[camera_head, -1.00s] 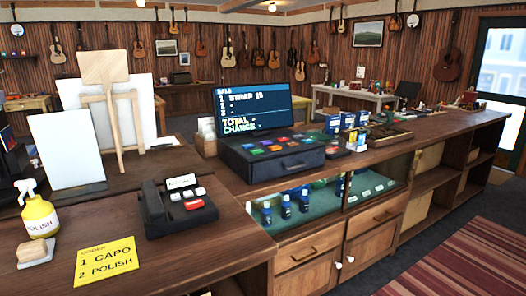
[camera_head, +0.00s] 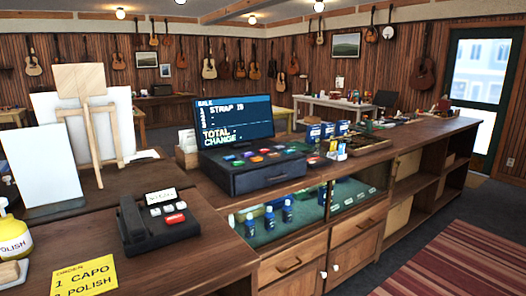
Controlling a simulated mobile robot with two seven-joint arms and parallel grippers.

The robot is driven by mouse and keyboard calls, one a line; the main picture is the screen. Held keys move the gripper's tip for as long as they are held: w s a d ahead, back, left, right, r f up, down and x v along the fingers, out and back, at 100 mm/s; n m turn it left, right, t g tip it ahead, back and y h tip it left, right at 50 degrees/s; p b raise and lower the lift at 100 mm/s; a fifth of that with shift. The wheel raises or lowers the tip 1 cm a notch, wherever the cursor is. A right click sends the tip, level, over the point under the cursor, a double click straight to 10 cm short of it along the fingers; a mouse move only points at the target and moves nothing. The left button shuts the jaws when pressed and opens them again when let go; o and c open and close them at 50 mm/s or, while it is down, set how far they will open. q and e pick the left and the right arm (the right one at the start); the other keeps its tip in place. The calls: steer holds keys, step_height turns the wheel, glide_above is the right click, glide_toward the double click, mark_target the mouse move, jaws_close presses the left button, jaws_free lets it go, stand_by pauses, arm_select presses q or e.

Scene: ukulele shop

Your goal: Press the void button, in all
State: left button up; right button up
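The cash register (camera_head: 285,176) stands on the wooden counter, with several coloured keys on its sloped top. Its keys include red, green, blue and orange ones, and their labels are too small to read. Its screen (camera_head: 237,119) shows a sale list with "STRAP 15", then "TOTAL" and "CHANGE" with no readable amounts. A smaller black device (camera_head: 155,232) stands nearer on the left, with white keys, one red key (camera_head: 175,218) and a small display. I cannot tell which key is the void button. Neither of my grippers is in view.
A yellow order card (camera_head: 84,276) reads "1 CAPO 2 POLISH". A yellow polish bottle (camera_head: 14,238) is cut off at the left edge. A wooden easel (camera_head: 89,120) stands behind. Blue tins (camera_head: 314,132) sit right of the register. Open floor with a striped rug (camera_head: 460,262) lies right.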

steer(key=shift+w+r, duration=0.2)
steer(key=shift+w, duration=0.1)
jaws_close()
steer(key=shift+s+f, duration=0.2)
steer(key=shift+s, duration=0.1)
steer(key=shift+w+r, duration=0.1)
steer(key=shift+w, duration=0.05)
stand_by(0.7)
